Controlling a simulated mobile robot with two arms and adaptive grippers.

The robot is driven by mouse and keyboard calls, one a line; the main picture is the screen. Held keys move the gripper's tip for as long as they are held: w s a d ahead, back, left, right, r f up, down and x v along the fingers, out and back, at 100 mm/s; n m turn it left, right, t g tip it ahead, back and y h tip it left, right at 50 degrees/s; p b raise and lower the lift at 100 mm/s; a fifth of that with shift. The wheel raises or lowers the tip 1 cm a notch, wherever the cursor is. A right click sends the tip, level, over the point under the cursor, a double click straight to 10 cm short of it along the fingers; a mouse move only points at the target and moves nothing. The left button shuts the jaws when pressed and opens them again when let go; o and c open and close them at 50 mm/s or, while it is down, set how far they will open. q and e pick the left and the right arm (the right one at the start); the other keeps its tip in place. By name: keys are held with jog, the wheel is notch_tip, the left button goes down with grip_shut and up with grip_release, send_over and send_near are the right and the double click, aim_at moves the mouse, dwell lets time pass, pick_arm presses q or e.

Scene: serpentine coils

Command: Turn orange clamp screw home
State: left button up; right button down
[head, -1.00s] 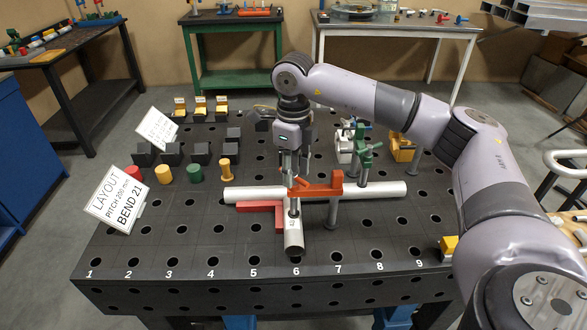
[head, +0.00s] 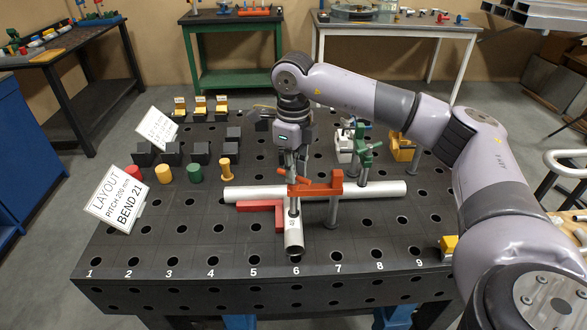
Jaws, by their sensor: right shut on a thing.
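The orange clamp (head: 330,185) stands on a grey post in the black hole table, with its arm over the joint of the white pipes (head: 378,190). Its screw (head: 294,203) points down onto the short pipe (head: 294,238). An orange cross handle (head: 303,180) tops the screw. My right gripper (head: 293,173) points down from above and is shut on the handle at the screw's top. Its fingertips are partly hidden by the clamp. A red square (head: 262,206) lies against the pipes. My left gripper is not in view.
Black blocks (head: 172,150) and coloured pegs (head: 195,173) stand at left. Layout cards (head: 117,200) stand at the left edge. The front table strip is clear.

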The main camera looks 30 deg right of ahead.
jog(key=shift+w+d+r, duration=0.1)
jog(key=shift+r, duration=0.05)
dwell(0.8)
jog(key=c, duration=1.9)
grip_release()
jog(key=o, duration=0.4)
jog(key=shift+o, duration=0.2)
notch_tip(320, 180, up, 12)
jog(key=shift+c, duration=0.5)
